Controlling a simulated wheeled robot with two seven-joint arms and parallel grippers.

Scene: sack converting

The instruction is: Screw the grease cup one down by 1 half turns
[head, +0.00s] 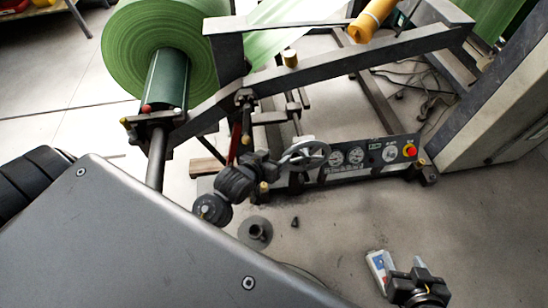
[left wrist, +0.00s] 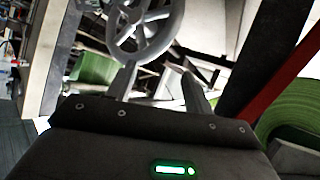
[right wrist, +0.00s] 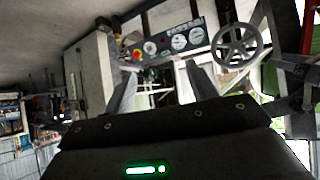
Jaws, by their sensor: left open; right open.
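A short brass-coloured cap (head: 290,58) stands on the dark beam of the unwind frame in the head view. A smaller brass-coloured piece (head: 264,187) shows beside my left gripper. I cannot tell which of these, if either, is grease cup one. My left gripper (head: 280,163) is open and empty near the grey handwheel (head: 311,153). In the left wrist view, the handwheel (left wrist: 146,30) lies beyond the open fingertips (left wrist: 155,72). My right gripper (head: 418,268) is low at the right. In the right wrist view, its fingers (right wrist: 160,72) are open with nothing between them.
A gauge panel (head: 372,154) with a red button (head: 409,151) stands right of the handwheel. A large green roll (head: 155,45) on a shaft is at upper left. A pale blue-faced object (head: 380,268) is beside my right gripper. The floor between the grippers is largely clear.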

